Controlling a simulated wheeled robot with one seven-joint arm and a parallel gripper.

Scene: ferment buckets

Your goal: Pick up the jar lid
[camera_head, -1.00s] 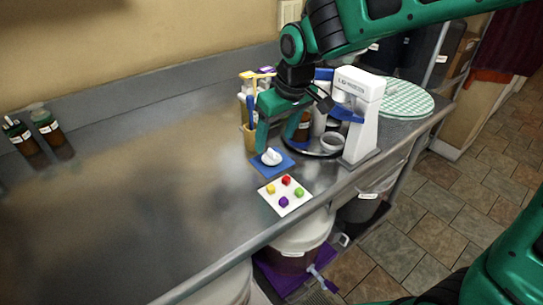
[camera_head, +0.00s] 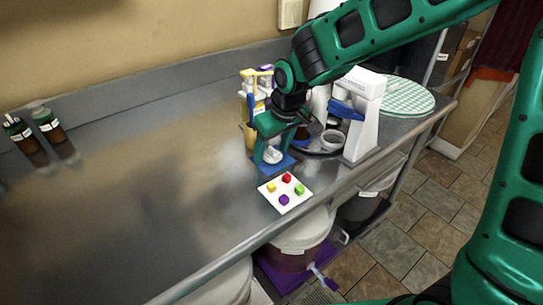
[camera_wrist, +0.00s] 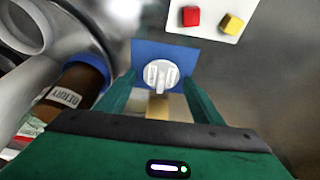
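The jar lid (camera_wrist: 161,74) is a small white round cap with a raised grip on top. It lies on a blue square mat (camera_wrist: 185,49), and it also shows in the head view (camera_head: 272,156). My gripper (camera_head: 272,158) points down over the mat. In the wrist view its two green fingers (camera_wrist: 160,92) stand apart on either side of the lid, with a gap to each side. The gripper is open. I cannot tell how far the fingertips are above the mat.
A white card (camera_head: 279,205) with several coloured cubes lies just in front of the mat. The left counter is mostly clear.

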